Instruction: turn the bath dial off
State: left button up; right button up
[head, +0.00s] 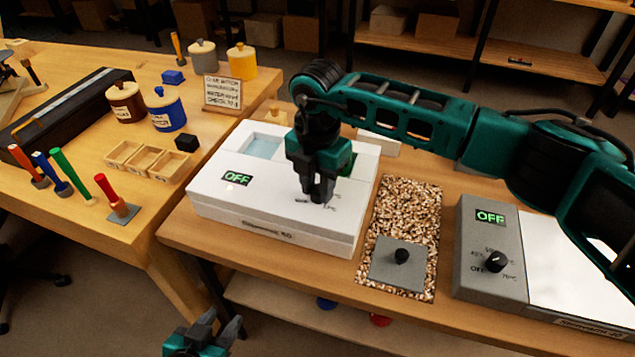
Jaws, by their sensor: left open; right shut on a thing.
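The white bath (275,218) stands on the wooden bench, with a pale blue water opening (263,147) at its back left. Its display (237,178) reads OFF in green. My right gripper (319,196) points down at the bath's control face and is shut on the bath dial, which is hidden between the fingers. Small dial markings show beside the fingertips, partly covered. My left gripper (222,327) is open and empty, low at the bottom edge, in front of the bench and away from the bath.
A grey hot-plate unit (487,235) at right also reads OFF and has its own black knob (495,262). A grey plate with a black knob (401,257) lies on a speckled mat (408,205). Pots, brushes and wooden trays (147,163) fill the left table.

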grip_shut()
